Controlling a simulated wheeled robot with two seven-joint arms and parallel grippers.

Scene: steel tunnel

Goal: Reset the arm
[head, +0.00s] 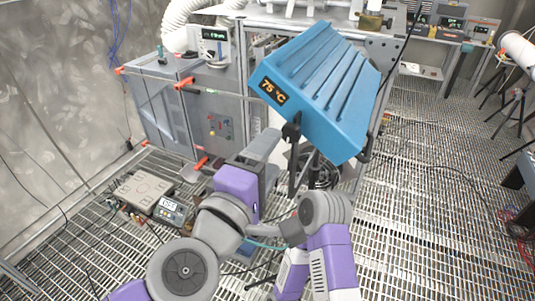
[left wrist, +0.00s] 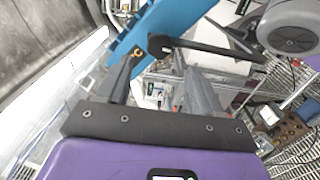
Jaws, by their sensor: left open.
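A blue ribbed box (head: 322,85) with a "75 °C" label is tilted in the middle of the head view. It has a dark handle (head: 291,131) at its near left and another at its right end. My left gripper (left wrist: 160,62) is open in the left wrist view, its two grey fingers apart. The blue box shows just beyond the fingertips, with a black handle bar (left wrist: 212,49) near them. I cannot tell if they touch. My right arm's grey and purple links show below the box, but its gripper does not. What supports the box is hidden.
A grey cabinet (head: 210,112) with orange-tipped handles stands behind on the left. A metal bench is behind the box. A flat plate (head: 143,190) and a small meter (head: 170,211) lie on the grated floor at left. The grating at right is mostly clear.

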